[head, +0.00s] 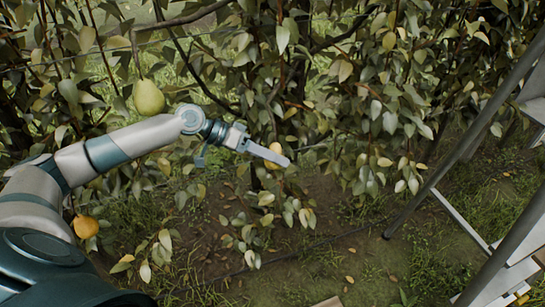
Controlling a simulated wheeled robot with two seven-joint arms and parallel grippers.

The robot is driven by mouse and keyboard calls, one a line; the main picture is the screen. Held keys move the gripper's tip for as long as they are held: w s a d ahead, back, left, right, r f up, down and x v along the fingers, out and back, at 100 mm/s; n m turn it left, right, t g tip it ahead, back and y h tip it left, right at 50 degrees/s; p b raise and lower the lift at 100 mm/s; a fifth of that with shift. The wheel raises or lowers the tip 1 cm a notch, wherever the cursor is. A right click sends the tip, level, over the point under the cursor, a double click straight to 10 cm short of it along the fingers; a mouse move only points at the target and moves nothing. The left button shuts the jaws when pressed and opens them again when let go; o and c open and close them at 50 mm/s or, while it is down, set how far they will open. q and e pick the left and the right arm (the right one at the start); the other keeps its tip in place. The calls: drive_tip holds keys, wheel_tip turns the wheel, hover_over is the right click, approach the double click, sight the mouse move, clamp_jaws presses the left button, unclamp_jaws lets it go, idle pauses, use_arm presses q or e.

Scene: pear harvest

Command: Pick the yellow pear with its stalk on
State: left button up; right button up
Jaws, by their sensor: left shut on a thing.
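My left gripper (282,157) reaches in from the left, in front of the foliage, and is shut on a yellow pear (275,148). The finger covers the middle of this pear, so only small parts of it show above and below. Leaves crowd around it, and its stalk cannot be made out. A larger green-yellow pear (149,98) hangs at the upper left, above my left arm. An orange-yellow pear (85,227) hangs low at the left, beside my arm. My right gripper is not in view.
Leafy branches and thin wires fill the back. A ladder with dark rails (470,140) and pale steps (462,223) stands at the right. Bare soil and grass with fallen leaves lie below the gripper. A piece of wood (328,302) shows at the bottom edge.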

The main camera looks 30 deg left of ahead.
use_arm(q)
drive_tip(key=shift+r, duration=0.1)
drive_tip(key=shift+s+r+p, duration=0.1)
drive_tip(key=shift+r+p, duration=0.1)
drive_tip(key=shift+p, duration=0.2)
drive_tip(key=shift+s+d+r+n+g+p, duration=0.1)
drive_tip(key=shift+s+d+n+g+p, duration=0.1)
drive_tip(key=shift+n+g+p, duration=0.2)
drive_tip(key=shift+h, duration=0.3)
drive_tip(key=shift+s+d+f+p, duration=0.15)
drive_tip(key=shift+s+d+p, duration=0.15)
drive_tip(key=shift+s, duration=0.45)
drive_tip(key=shift+s+d+f+p, duration=0.15)
drive_tip(key=shift+s+d, duration=0.25)
drive_tip(key=shift+s, duration=0.35)
drive_tip(key=shift+s+d+f+p, duration=0.15)
drive_tip(key=shift+s+d+p, duration=0.15)
drive_tip(key=shift+s, duration=0.45)
drive_tip(key=s+d+m+t+y+p, duration=0.1)
drive_tip(key=s+d+m+t, duration=0.3)
drive_tip(key=s, duration=0.4)
drive_tip(key=shift+m+t+y, duration=0.4)
drive_tip(key=shift+m+t, duration=0.4)
drive_tip(key=shift+t, duration=0.1)
